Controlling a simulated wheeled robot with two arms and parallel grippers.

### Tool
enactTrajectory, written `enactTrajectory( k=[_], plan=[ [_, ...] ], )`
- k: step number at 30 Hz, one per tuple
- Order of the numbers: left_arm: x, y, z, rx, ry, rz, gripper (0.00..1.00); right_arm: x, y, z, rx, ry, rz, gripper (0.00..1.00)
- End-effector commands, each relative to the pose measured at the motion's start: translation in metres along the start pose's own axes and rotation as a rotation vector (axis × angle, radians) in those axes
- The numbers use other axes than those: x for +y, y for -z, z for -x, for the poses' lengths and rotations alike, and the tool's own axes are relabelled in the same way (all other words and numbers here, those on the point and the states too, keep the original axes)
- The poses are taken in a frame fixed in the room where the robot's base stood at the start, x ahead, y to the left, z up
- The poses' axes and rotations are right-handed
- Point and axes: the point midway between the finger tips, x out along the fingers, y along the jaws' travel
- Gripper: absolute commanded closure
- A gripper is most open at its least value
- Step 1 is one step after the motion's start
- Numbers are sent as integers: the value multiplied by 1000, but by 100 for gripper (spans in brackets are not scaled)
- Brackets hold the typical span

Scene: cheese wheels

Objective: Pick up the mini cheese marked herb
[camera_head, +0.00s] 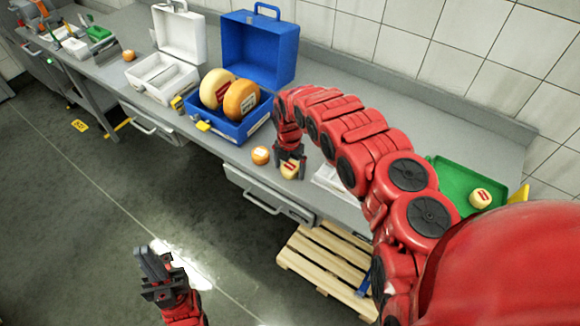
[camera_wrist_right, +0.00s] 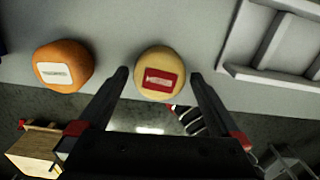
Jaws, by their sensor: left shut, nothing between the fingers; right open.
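Small round cheeses lie on the grey counter (camera_head: 330,84); their label words are too small to read, so I cannot tell which says herb. A pale yellow mini cheese (camera_wrist_right: 151,62) with a red label lies at the counter's front edge; in the head view it shows under my right gripper (camera_head: 291,158). The right gripper is open, its fingertips to either side of this cheese in the wrist view. An orange mini cheese (camera_head: 261,155) with a white label (camera_wrist_right: 54,72) lies just left of it. My left gripper (camera_head: 153,264) is shut and empty, over the floor away from the counter.
An open blue case (camera_head: 232,131) holds two big cheese wheels. An open white case (camera_head: 166,76) stands left of it. A green tray (camera_head: 455,178) at right holds another red-labelled mini cheese (camera_head: 480,198). Another orange one (camera_head: 129,55) lies far left. A pallet (camera_head: 330,262) lies below.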

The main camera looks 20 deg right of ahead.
Motion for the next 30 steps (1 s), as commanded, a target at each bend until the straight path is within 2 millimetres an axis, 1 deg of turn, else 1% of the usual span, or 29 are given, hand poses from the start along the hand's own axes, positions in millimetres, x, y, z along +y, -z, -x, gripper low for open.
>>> enactTrajectory(
  k=[9,10,14,15,17,18,20,21,23,24,30],
  plan=[
    [0,0,-1,0,0,0,100,1,-1,-4,-4,-2,0,0],
    [0,0,-1,0,0,0,100,1,-1,-4,-4,-2,0,2],
    [0,0,-1,0,0,0,100,1,-1,-4,-3,-2,0,25],
    [0,0,-1,0,0,0,100,1,-1,-4,-3,-2,0,32],
    [0,0,-1,0,0,0,100,1,-1,-4,-3,-2,0,43],
    [0,0,-1,0,0,0,100,1,-1,-4,-3,-2,0,50],
    [0,0,-1,0,0,0,100,1,-1,-4,-3,-2,0,61],
    [0,0,-1,0,0,0,100,1,-1,-4,-3,-2,0,68],
    [0,0,-1,0,0,0,100,1,-1,-4,-3,-2,0,79],
    [0,0,-1,0,0,0,100,1,-1,-4,-3,-2,0,86],
    [0,0,-1,0,0,0,100,1,-1,-4,-3,-2,0,87]
  ],
)
